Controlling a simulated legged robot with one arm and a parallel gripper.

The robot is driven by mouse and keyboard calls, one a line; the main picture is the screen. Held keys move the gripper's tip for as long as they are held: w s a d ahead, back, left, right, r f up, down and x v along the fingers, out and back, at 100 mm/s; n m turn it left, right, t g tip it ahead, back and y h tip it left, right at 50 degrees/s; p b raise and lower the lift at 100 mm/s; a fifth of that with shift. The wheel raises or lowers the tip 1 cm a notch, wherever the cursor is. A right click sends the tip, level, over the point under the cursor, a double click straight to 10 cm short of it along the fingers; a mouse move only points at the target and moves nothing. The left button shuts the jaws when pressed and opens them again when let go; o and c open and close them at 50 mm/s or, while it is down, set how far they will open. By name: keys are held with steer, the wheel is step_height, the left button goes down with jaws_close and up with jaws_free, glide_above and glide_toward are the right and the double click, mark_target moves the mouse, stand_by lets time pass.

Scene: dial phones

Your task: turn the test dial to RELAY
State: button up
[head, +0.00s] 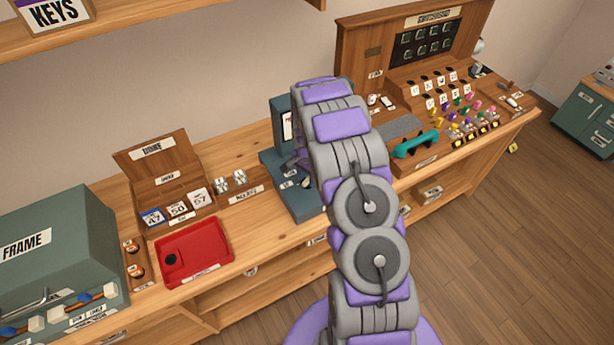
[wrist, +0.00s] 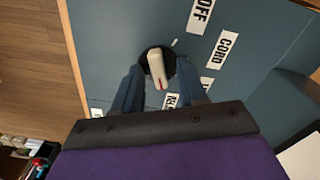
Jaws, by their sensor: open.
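The test dial (wrist: 155,62) is a pale pointer knob with a red mark, on a dark round hub in a blue-grey panel (wrist: 130,22). Its red end points down in the wrist view, toward a partly hidden label (wrist: 170,101) that seems to begin "REL". The labels OFF (wrist: 201,13) and CORD (wrist: 228,47) lie to its right, with another small label (wrist: 207,84) below them. My gripper (wrist: 158,68) is open, one finger on each side of the knob; contact is unclear. In the head view, my arm covers part of the blue-grey test unit (head: 283,127).
A red tray (head: 222,272) and a wooden card box (head: 140,165) stand left of the unit. A teal handset (head: 416,144) and a switchboard (head: 360,50) with several coloured plugs stand to its right. The bench front edge is close to my arm.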

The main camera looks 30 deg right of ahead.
mark_target(307, 179)
step_height(307, 179, up, 17)
steer(key=p, duration=0.1)
stand_by(0.5)
steer(key=shift+r, duration=0.1)
stand_by(0.3)
